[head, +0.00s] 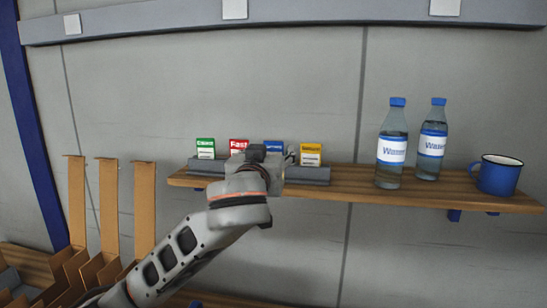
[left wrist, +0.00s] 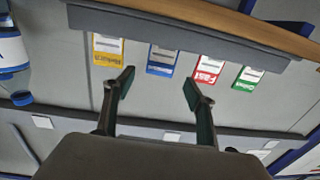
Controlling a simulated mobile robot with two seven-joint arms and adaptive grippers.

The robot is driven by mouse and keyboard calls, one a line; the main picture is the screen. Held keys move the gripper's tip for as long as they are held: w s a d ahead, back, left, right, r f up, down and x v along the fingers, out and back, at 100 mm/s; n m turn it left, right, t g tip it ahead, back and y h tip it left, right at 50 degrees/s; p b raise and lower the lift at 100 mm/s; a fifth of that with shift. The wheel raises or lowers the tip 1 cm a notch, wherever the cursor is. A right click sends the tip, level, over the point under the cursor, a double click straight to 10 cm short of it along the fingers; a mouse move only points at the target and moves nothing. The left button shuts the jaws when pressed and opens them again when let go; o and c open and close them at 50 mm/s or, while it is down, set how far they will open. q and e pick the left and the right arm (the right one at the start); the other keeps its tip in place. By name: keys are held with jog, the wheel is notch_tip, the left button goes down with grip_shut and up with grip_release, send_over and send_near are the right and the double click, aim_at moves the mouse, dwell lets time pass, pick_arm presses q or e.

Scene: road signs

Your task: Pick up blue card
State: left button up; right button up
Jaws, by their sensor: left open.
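The blue card (head: 273,146) stands in a grey holder on the shelf, between the red card (head: 238,147) and the yellow card (head: 311,154). My left gripper (head: 276,154) is in front of it and hides its lower part in the head view. In the left wrist view, which looks upside down, the blue card (left wrist: 161,61) shows between the two open fingers of my left gripper (left wrist: 159,77). The fingers appear spread to either side of the card with nothing held. Whether they touch it cannot be told. My right gripper is not in view.
A green card (head: 205,148) stands at the left end of the grey holder (head: 307,174). Two water bottles (head: 391,150) and a blue mug (head: 498,175) stand on the wooden shelf (head: 350,177) at right. Brown dividers (head: 109,205) stand at lower left.

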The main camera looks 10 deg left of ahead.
aim_at(273, 145)
pick_arm(q)
jog(key=shift+w+a, duration=0.1)
jog(key=shift+w, duration=1.8)
jog(key=c, duration=0.9)
jog(key=shift+r, duration=0.1)
